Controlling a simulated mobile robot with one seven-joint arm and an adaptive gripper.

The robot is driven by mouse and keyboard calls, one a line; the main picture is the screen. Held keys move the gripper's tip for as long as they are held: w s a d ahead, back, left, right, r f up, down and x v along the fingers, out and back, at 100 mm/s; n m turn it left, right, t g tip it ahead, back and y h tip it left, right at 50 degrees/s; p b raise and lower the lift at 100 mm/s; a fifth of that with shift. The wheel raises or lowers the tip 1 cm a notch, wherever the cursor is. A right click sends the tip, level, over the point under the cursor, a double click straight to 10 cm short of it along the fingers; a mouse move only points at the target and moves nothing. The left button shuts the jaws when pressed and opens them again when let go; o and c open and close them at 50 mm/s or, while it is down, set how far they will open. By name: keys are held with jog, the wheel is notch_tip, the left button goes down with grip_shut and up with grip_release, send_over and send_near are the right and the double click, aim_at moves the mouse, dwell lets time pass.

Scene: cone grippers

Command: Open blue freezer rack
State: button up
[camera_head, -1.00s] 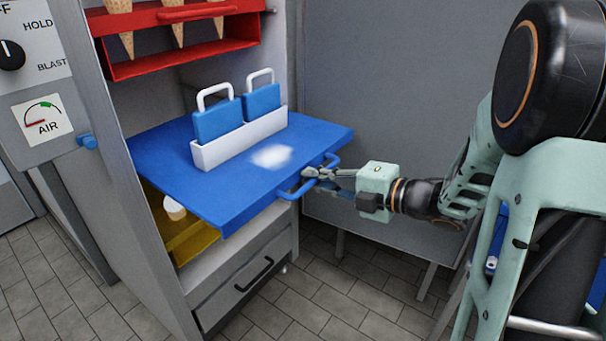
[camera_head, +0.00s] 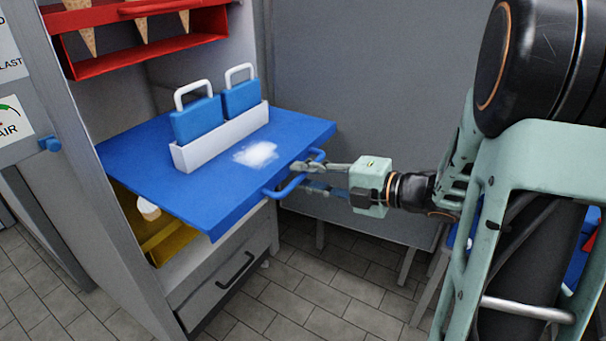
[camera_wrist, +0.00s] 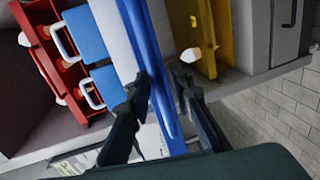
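The blue freezer rack (camera_head: 200,190) is pulled well out of the cabinet, with its blue bar handle (camera_head: 290,184) along the front edge. On it stands a white holder (camera_head: 225,138) with two blue, white-handled slabs (camera_head: 195,120), beside a white frosty patch. My gripper (camera_head: 304,177) is at the handle with its fingers spread apart, one above and one below. In the wrist view, the rack edge (camera_wrist: 148,40) and handle (camera_wrist: 166,100) pass between the spread fingers (camera_wrist: 160,90). I see no firm grip on the handle.
A red rack (camera_head: 150,50) with cones is above, and a yellow rack (camera_head: 170,240) with a small white item (camera_head: 148,208) is below. A grey drawer (camera_head: 230,280) is at the bottom. A grey panel (camera_head: 360,80) stands behind my gripper. Tiled floor shows in front.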

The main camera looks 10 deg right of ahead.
jog(key=shift+o, duration=0.3)
jog(key=shift+a, duration=0.1)
jog(key=v, duration=1.2)
